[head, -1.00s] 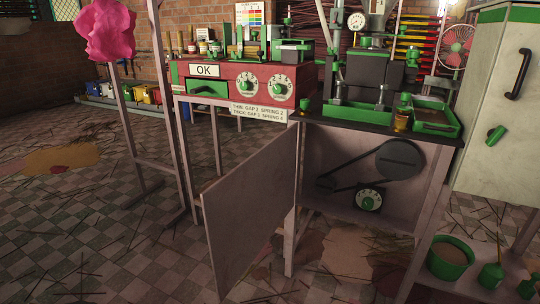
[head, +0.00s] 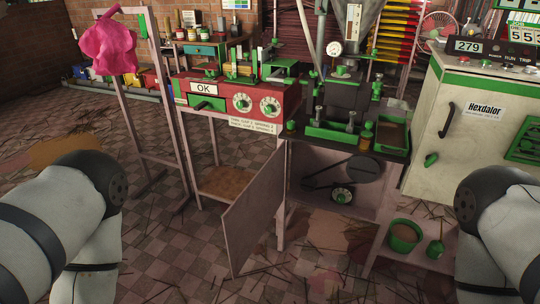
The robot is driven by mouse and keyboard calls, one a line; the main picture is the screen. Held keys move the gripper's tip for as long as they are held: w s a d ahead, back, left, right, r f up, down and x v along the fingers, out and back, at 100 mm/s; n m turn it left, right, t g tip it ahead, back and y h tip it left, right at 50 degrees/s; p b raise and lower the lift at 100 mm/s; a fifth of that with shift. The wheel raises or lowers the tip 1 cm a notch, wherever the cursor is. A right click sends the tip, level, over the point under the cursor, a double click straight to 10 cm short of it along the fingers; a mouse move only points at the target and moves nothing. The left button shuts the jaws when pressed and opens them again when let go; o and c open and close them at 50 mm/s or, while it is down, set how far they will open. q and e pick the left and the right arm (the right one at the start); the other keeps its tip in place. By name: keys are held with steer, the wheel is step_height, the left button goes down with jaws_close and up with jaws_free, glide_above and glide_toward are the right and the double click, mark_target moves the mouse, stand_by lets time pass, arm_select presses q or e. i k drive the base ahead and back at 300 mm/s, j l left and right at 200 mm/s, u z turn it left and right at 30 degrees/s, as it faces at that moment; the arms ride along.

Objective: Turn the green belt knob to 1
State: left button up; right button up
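The numbers and the pointer's setting are too small to read. The cabinet's door panel (head: 254,212) hangs open toward me on the left. My two arms show at the lower left and lower right edges. Neither gripper is in view.
A red box (head: 230,100) marked OK with two white dials stands left of the machine. A white Hexdalor cabinet (head: 470,130) stands at right. The tiled floor in front is open, with scattered sticks.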

mark_target(341, 198)
steer(key=i+j+z, duration=0.2)
steer(key=j+z, duration=0.15)
steer(key=j, duration=0.4)
steer(key=j+z, duration=0.4)
steer(key=j, duration=0.35)
steer(key=j+z, duration=0.35)
steer(key=j, duration=0.45)
